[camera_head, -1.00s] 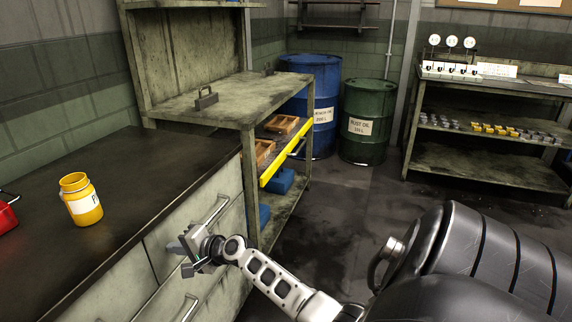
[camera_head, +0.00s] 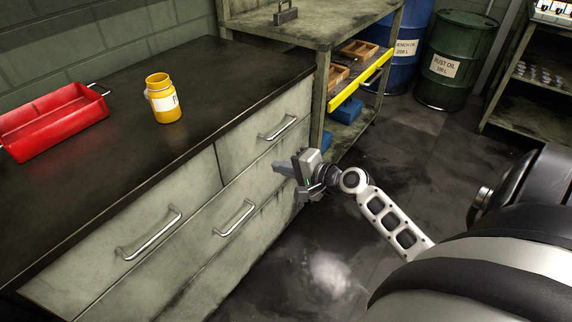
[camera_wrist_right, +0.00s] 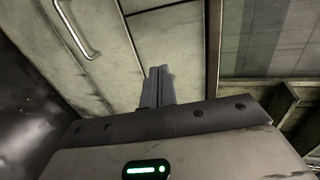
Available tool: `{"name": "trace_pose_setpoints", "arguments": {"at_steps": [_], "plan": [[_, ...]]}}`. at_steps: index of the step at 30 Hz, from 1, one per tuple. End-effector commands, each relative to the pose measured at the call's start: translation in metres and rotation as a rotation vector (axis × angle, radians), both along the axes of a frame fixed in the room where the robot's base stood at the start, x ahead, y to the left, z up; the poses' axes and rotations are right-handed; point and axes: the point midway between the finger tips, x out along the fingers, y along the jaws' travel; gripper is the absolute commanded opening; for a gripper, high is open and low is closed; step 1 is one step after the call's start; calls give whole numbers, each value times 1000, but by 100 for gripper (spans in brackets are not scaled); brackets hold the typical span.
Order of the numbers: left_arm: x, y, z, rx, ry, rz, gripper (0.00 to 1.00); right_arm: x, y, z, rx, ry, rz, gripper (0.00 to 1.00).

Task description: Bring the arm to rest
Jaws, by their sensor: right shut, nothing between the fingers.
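My right arm (camera_head: 392,216) comes in from the lower right in the head view. Its gripper (camera_head: 276,168) is in front of the drawer cabinet (camera_head: 85,258), beside the upper right drawer, below the counter top. In the right wrist view the two fingers (camera_wrist_right: 158,86) lie together with nothing between them, and the cabinet front fills much of the background. I cannot tell whether the fingertips touch the cabinet. My left gripper is not in view.
A yellow jar (camera_head: 164,100) and a red tray (camera_head: 55,120) stand on the dark counter (camera_head: 225,85). Drawer handles (camera_head: 234,218) stick out. A shelf unit (camera_head: 322,30) stands behind, with a blue drum (camera_head: 408,45) and a green drum (camera_head: 452,60). Floor right of the cabinet is clear.

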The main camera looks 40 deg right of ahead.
Motion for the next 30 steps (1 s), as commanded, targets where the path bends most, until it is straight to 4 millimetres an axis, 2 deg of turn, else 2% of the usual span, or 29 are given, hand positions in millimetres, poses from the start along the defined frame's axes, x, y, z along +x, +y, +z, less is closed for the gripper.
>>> {"name": "trace_pose_setpoints", "arguments": {"at_steps": [9,12,14,17,18,21,25,27,30], "plan": [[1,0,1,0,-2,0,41,-7,-1,2,-2,1,2,0],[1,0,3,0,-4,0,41,-13,9,-5,-50,14,24,0],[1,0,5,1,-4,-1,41,-23,24,-16,-133,31,64,0],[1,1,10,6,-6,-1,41,-52,67,-40,-368,57,186,0],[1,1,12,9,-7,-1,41,-66,87,-48,-480,58,247,0],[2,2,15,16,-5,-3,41,-103,134,-58,-757,30,402,0],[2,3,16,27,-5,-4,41,-141,181,-52,-1050,-46,558,0],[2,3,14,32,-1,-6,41,-155,198,-46,-1164,-85,613,0],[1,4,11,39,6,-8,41,-165,212,-39,-1272,-125,656,0]]}}
